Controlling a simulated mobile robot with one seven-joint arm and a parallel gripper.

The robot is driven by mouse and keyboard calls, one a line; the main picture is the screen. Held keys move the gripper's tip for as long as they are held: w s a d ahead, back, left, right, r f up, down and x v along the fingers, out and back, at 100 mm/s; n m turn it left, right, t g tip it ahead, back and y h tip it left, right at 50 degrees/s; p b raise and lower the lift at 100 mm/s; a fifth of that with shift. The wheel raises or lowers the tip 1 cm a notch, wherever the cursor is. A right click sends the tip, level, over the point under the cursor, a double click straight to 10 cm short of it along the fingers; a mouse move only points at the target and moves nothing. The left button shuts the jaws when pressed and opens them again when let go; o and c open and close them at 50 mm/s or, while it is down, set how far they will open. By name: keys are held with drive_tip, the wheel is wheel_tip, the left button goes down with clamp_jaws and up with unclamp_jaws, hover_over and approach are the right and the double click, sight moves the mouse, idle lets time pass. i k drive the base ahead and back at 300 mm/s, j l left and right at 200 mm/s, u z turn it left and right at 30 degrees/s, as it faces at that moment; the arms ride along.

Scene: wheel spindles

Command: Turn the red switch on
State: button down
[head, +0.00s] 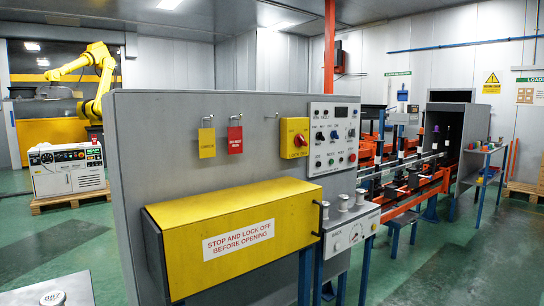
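A red rotary switch (299,140) sits on a yellow plate (286,150), mounted on the upright grey panel (165,130). Whether it is on or off is too small to tell. Right of it is a control panel (331,112) with a dark display and several small knobs and buttons. A round red button (351,157) shows at that panel's lower right. My gripper is not in view.
A yellow cover (190,245) with a "stop and lock off before opening" sign juts out below the switch. A side console (345,235) carries several metal weights. Yellow and red tags (235,140) hang left.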

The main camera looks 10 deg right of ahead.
sight(299, 139)
drive_tip(key=i+l+u, duration=0.1)
drive_tip(key=i+l, duration=1.45)
drive_tip(key=l, duration=0.2)
drive_tip(key=i+j, duration=0.2)
drive_tip(key=i, duration=0.35)
drive_tip(key=u, duration=0.05)
